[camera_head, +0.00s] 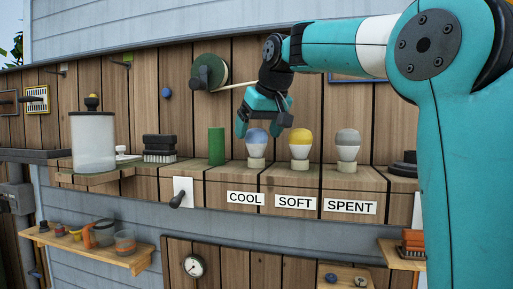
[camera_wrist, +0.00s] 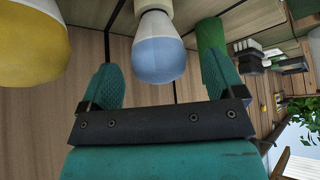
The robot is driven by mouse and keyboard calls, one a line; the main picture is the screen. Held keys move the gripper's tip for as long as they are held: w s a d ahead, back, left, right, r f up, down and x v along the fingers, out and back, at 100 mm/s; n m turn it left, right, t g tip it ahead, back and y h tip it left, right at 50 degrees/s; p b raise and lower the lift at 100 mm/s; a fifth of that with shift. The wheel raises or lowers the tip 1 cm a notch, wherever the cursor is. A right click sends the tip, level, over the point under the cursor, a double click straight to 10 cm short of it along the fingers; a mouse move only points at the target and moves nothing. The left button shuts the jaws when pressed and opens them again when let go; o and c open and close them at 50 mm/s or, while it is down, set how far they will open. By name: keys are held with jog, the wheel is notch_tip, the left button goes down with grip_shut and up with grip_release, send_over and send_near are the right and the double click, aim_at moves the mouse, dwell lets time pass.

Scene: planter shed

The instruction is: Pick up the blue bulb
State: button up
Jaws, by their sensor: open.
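The blue bulb (camera_head: 257,141) stands upright in a pale holder on the shelf, above the label COOL (camera_head: 245,198). My gripper (camera_head: 257,127) is open above it, its fingers pointing down. In the wrist view the blue bulb (camera_wrist: 158,50) lies between and slightly beyond the two fingertips of my gripper (camera_wrist: 158,75), with a gap on each side. I cannot tell whether a finger touches it. The pale base also shows at the top of the wrist view.
A yellow bulb (camera_head: 299,143) above SOFT and a grey bulb (camera_head: 348,144) above SPENT stand to the right. A green cylinder (camera_head: 216,146) stands close on the left. Black brushes (camera_head: 159,147) and a clear canister (camera_head: 94,142) are further left. A wooden wall rises behind.

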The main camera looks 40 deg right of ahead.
jog(key=shift+x, duration=1.5)
jog(key=shift+d, duration=0.1)
jog(key=c, duration=1)
jog(key=shift+o, duration=0.2)
jog(key=shift+r, duration=0.2)
